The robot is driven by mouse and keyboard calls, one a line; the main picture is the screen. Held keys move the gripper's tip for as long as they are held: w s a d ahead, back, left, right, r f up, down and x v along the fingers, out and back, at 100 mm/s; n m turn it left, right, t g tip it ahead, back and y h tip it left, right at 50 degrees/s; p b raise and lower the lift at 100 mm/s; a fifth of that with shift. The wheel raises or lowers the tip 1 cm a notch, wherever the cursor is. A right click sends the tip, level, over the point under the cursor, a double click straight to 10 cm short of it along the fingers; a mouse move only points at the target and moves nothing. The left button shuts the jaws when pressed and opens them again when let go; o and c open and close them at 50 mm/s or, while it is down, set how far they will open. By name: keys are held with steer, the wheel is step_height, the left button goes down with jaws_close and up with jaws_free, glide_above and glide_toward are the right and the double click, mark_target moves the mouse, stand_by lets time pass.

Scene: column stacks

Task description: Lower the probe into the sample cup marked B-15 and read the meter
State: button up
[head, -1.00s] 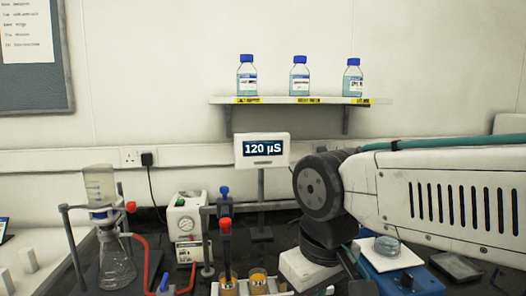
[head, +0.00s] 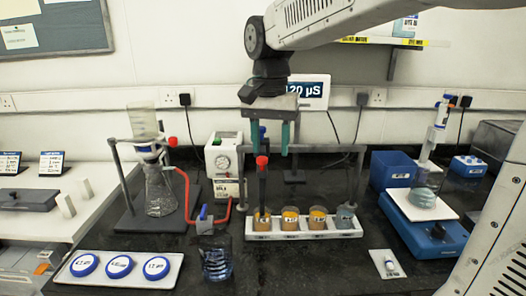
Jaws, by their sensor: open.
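A dark probe with a red cap (head: 262,162) stands upright with its lower end in the leftmost sample cup (head: 262,221) of a white rack (head: 306,235). Two more cups with orange contents, the middle one (head: 290,221) and the right one (head: 317,220), stand beside it. Their labels are too small to read, so I cannot tell which is B-15. The meter (head: 307,88) stands behind, partly hidden by my arm; its visible digits show "20 µS". My gripper (head: 272,146) points down, open, its green fingers close above or behind the probe's red cap; I cannot tell the depth.
Blue-lidded dishes on a tray (head: 170,281) and a dark glass beaker (head: 216,262) are in front. A blue balance (head: 430,238) stands right. The counter before the rack is clear.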

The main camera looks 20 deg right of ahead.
mark_target(262, 158)
steer(key=w+r+m, duration=0.3)
steer(key=shift+w+a+r+m, duration=0.25)
steer(key=shift+w+m, duration=0.05)
steer(key=shift+m, duration=0.1)
steer(key=shift+r+m, duration=0.25)
steer(key=shift+m, duration=0.35)
steer(key=shift+s+f+m, duration=0.1)
steer(key=shift+m, duration=0.2)
step_height(262, 158, down, 8)
steer(key=shift+s+r, duration=0.1)
steer(key=shift+r, duration=0.05)
